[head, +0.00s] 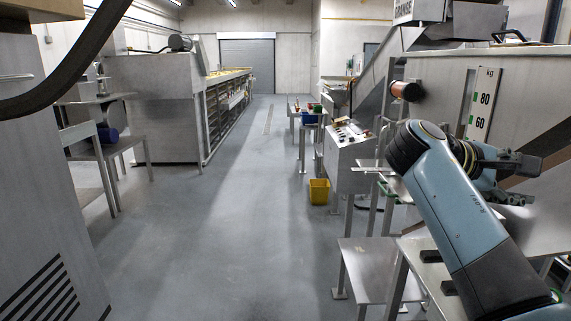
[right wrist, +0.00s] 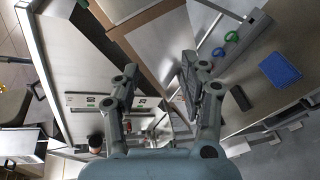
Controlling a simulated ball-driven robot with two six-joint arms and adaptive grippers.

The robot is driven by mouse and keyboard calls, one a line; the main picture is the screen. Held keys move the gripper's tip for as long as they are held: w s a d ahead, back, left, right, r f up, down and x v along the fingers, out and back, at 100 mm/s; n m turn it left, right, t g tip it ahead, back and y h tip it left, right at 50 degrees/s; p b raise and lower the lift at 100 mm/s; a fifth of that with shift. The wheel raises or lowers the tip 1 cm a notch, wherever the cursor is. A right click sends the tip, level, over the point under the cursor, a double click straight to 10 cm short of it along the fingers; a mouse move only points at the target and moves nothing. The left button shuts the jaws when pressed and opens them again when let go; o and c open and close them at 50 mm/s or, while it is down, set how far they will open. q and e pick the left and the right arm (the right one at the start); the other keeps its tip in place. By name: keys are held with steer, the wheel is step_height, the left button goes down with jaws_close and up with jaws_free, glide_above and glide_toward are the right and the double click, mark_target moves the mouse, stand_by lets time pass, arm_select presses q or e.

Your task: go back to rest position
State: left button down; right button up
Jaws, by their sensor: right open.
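My right arm (head: 455,210) reaches up from the lower right of the head view. Its gripper (head: 522,181) is held in front of the large metal machine (head: 440,85) with the kg scale. In the right wrist view my right gripper (right wrist: 160,65) has its two fingers well apart with nothing between them. I cannot tell whether the gripper touches the machine. My left gripper is not in view.
A metal table (head: 368,262) stands below the right arm. A control panel (head: 347,150) and a yellow bin (head: 319,192) stand beyond it. A long conveyor (head: 215,100) runs along the left. The grey floor (head: 225,220) between is clear. A dark hose (head: 75,62) crosses the upper left.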

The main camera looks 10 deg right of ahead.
steer(key=s+a+f+m+t+y, duration=0.1)
steer(key=s+a+f+y, duration=0.15)
steer(key=s+f, duration=0.4)
steer(key=s+a+f+t+y, duration=0.1)
steer(key=s+f+y, duration=0.35)
steer(key=f, duration=0.35)
steer(key=s+a+f+m+t+y, duration=0.1)
steer(key=s+a+f+m+y, duration=0.1)
steer(key=s+a+y, duration=0.35)
steer(key=s+a+f+m+y, duration=0.1)
steer(key=s+a+f+y, duration=0.15)
steer(key=s+a, duration=0.6)
steer(key=s+d+f+b, duration=0.1)
steer(key=f+b, duration=0.3)
steer(key=f, duration=0.8)
steer(key=s+d+f+g+h+b, duration=0.1)
steer(key=d+f+b, duration=0.15)
steer(key=f, duration=1.05)
steer(key=s+d+f+b, duration=0.15)
steer(key=f+b, duration=0.35)
steer(key=f, duration=0.7)
steer(key=s+f+b, duration=0.3)
steer(key=s+f, duration=0.6)
steer(key=f, duration=0.2)
steer(key=s+f+g+b, duration=0.1)
steer(key=s+f+b, duration=0.3)
steer(key=s+f, duration=0.5)
step_height(320, 180, down, 3)
steer(key=shift+f+g+b, duration=0.2)
steer(key=shift+g+b, duration=0.1)
